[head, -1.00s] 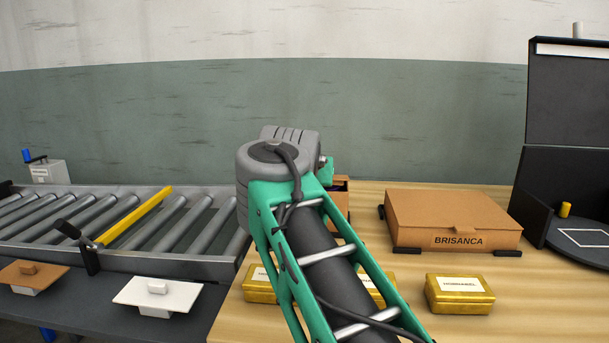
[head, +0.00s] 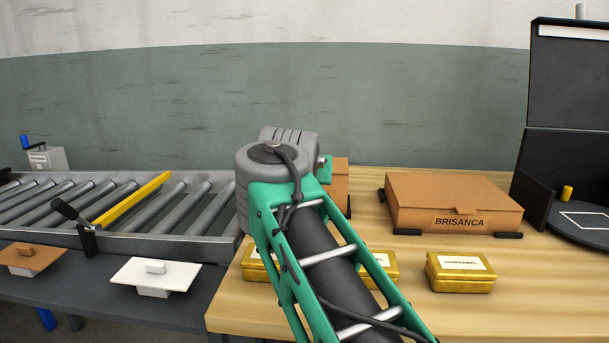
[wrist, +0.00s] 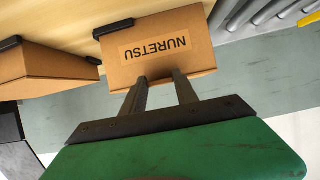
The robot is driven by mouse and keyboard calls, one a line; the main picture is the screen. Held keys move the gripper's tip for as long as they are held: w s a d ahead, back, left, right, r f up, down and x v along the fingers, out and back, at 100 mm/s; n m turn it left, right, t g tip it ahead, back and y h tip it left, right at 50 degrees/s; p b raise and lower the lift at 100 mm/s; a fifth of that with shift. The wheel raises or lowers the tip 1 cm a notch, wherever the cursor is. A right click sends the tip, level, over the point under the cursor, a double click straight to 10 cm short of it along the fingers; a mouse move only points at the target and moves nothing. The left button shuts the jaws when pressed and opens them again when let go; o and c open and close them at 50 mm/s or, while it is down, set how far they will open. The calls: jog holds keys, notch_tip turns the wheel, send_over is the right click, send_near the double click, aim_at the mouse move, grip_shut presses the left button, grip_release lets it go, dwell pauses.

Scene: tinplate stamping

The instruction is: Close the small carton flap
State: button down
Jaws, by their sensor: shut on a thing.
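The small carton is a brown box with a NURETSU label (wrist: 160,48), upside down in the wrist view. In the head view only a strip of the small carton (head: 341,188) shows to the right of my arm's grey joint. My gripper (wrist: 161,78) has its two dark fingers at the carton's edge below the label in the wrist view, shut on the flap's edge. The part between the fingertips is hidden, and the flap's angle cannot be made out. In the head view my arm hides the gripper.
A larger BRISANCA carton (head: 420,210) sits to the right between black stops. Gold tins (head: 461,272) stand at the table's front. A roller conveyor (head: 125,205) lies at left, and a black stand (head: 575,100) is at far right. Bare wood lies around the BRISANCA carton.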

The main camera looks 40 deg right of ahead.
jog(key=c, duration=1.4)
grip_release()
notch_tip(320, 180, down, 2)
jog(key=shift+o, duration=0.8)
jog(key=shift+w+d+f+g, duration=0.1)
jog(key=shift+w+g, duration=0.1)
jog(key=shift+g, duration=0.1)
jog(key=o, duration=0.3)
jog(key=shift+s+r, duration=0.1)
jog(key=shift+r, duration=0.3)
jog(key=shift+r, duration=0.15)
jog(key=p+v, duration=0.3)
jog(key=v, duration=0.4)
jog(key=shift+s+a, duration=0.25)
jog(key=shift+s, duration=0.1)
